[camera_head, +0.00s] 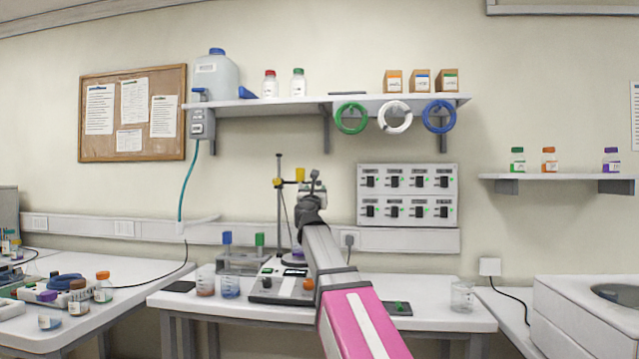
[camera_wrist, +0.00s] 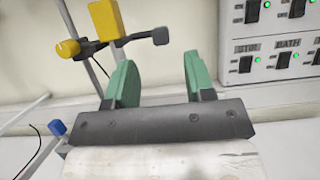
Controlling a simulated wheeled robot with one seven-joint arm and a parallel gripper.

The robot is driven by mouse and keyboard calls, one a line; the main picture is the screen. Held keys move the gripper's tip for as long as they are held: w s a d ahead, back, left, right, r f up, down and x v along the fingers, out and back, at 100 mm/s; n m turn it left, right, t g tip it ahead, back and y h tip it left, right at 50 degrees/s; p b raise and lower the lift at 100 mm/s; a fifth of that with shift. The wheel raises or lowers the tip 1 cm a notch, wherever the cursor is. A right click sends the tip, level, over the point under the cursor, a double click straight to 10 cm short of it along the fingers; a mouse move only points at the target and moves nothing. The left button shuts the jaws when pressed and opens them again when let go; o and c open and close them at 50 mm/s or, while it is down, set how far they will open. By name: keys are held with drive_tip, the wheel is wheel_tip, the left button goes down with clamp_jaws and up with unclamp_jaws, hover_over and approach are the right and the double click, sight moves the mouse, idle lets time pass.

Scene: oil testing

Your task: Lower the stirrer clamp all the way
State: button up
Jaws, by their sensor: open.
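The stirrer clamp is a yellow block with a yellow knob and a dark arm. In the wrist view the clamp (camera_wrist: 106,20) is at the upper left, beyond my gripper (camera_wrist: 155,80). The gripper's two green fingers are apart with nothing between them. In the head view the clamp (camera_head: 299,175) sits high on a thin upright stand rod (camera_head: 279,210). My gripper is largely hidden behind my arm there, close to the right of the clamp. The stirrer base (camera_head: 270,291), a grey box with knobs, stands on the middle table below. Whether gripper and clamp touch is unclear.
A switch panel (camera_head: 408,195) is on the wall to the right of the clamp. Beakers (camera_head: 230,286) stand left of the base, and a rack with blue and green caps (camera_head: 243,261) is behind them. A glass beaker (camera_head: 462,296) stands at the table's right end.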

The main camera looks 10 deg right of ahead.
sight(318, 183)
drive_tip(key=x, duration=0.9)
drive_tip(key=shift+f, duration=0.1)
clamp_jaws()
